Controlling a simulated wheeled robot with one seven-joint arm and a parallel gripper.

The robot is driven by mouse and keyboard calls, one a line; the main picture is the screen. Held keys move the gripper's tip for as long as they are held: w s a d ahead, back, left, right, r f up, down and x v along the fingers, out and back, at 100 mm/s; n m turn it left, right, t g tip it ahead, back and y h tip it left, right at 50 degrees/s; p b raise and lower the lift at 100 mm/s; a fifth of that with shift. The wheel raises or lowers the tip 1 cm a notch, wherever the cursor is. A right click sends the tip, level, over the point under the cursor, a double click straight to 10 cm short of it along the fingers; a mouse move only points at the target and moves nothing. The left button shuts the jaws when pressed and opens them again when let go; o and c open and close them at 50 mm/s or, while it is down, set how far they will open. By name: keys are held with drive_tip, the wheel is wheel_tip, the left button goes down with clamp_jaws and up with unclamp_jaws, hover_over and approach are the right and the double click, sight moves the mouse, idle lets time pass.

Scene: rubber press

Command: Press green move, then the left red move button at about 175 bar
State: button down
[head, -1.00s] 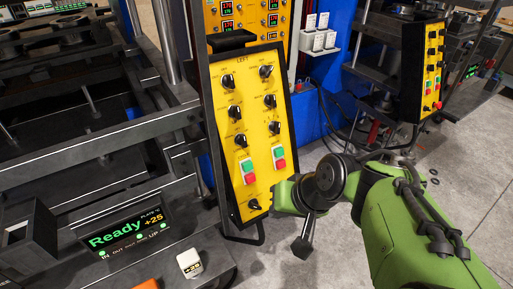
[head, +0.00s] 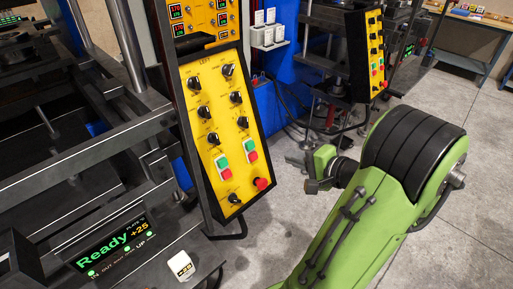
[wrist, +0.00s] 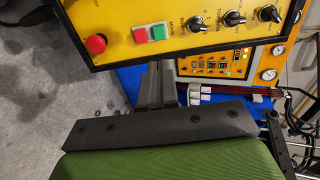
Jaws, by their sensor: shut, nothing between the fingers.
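The yellow control panel (head: 215,125) faces me at the middle of the head view. Its left button pair has a green button (head: 221,161) above a red one (head: 226,173). Its right pair has a green button (head: 250,145) above a red one (head: 253,156). The wrist view shows one pair, red (wrist: 140,35) and green (wrist: 157,33), labelled MOVE, apparently the right pair turned sideways.
Red readouts (head: 176,12) above are too small to read surely. A display (head: 110,243) reads Ready +25. Open floor lies right of the panel.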

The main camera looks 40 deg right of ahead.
sight(251, 146)
drive_tip(key=x, duration=1.3)
drive_tip(key=shift+w+a+f+p, duration=0.1)
drive_tip(key=shift+w+f+p, duration=0.05)
drive_tip(key=shift+w+p, duration=0.2)
